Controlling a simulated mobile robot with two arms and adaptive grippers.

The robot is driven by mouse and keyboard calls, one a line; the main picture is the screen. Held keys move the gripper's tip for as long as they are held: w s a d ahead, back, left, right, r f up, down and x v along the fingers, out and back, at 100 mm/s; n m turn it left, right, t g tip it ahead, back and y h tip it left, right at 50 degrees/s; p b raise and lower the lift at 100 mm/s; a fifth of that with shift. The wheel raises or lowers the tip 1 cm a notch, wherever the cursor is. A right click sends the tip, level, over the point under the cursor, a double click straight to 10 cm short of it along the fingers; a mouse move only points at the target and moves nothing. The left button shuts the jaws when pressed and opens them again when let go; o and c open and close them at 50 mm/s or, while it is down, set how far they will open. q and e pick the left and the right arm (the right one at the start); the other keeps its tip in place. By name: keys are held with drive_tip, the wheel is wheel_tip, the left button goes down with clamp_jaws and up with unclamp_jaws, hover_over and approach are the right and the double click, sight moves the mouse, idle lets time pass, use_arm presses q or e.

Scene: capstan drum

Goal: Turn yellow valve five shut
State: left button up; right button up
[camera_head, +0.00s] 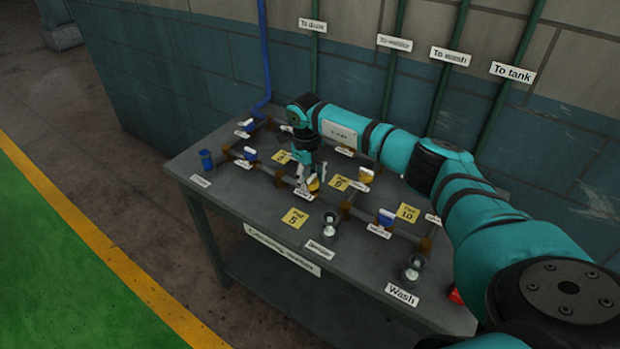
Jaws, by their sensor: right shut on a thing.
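A yellow valve (314,184) sits on the grey pipework in the middle of the bench. My right gripper (309,180) reaches down over it from above and is shut on it. The fingers and arm partly hide the valve, so its handle angle is unclear. A second yellow valve (366,175) stands to the right, apart from the gripper. The small number tags by the valves are too small to read. My left gripper is out of view.
The grey bench (262,215) carries pipes, blue valves (387,217) and yellow cards, including one marked 5 (295,217) and one marked 10 (408,213). Two round gauges or outlets (413,266) stand near the front edge. A block wall (200,65) with vertical pipes rises behind.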

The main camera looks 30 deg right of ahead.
sight(308, 181)
idle(0.4)
drive_tip(key=o, duration=1.1)
drive_tip(key=shift+o, duration=0.2)
drive_tip(key=shift+r, duration=0.15)
wheel_tip(308, 181, up, 12)
drive_tip(key=shift+a, duration=0.45)
drive_tip(key=shift+f, duration=0.2)
